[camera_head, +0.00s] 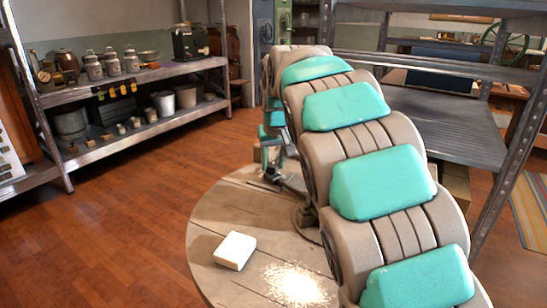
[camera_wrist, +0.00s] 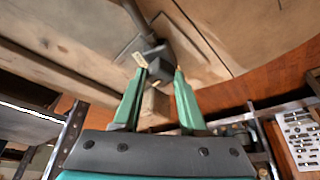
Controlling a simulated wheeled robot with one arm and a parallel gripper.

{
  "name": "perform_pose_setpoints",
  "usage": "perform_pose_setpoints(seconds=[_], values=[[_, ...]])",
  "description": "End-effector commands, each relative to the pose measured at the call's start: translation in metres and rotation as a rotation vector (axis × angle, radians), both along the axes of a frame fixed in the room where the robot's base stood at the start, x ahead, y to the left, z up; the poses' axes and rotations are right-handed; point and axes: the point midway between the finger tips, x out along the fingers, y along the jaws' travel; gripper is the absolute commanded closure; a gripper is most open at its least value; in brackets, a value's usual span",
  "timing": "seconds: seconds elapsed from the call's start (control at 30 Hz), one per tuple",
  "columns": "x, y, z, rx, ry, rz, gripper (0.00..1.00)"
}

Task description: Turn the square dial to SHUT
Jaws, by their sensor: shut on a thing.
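The square dial (camera_wrist: 156,58) is a dark, blocky piece with a dark rod running up and left from it in the wrist view. My gripper (camera_wrist: 160,70) has green fingers, one on each side of the dial, and is shut on it. A small pale mark shows by the left fingertip; I cannot read any lettering or tell the dial's setting. In the head view my arm hides most of the dial and its mount, which stand at the far side of the round wooden table (camera_head: 206,240).
A white block (camera_head: 235,250) and a patch of pale powder (camera_head: 297,285) lie on the table's near part. A metal rack (camera_head: 110,91) with jars and tins stands at the left. Another metal rack (camera_head: 436,118) stands at the right behind my arm. Floor at the left is clear.

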Motion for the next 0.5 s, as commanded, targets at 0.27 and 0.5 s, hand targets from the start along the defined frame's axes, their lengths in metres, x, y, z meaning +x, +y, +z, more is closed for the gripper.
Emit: perform_pose_setpoints(seconds=[0.27,0.5], values=[[0.0006,0.0013,0.0027,-0.001,-0.002,-0.238,1.0],[0.0003,0.002,0.0016,-0.001,0.0,-0.386,1.0]])
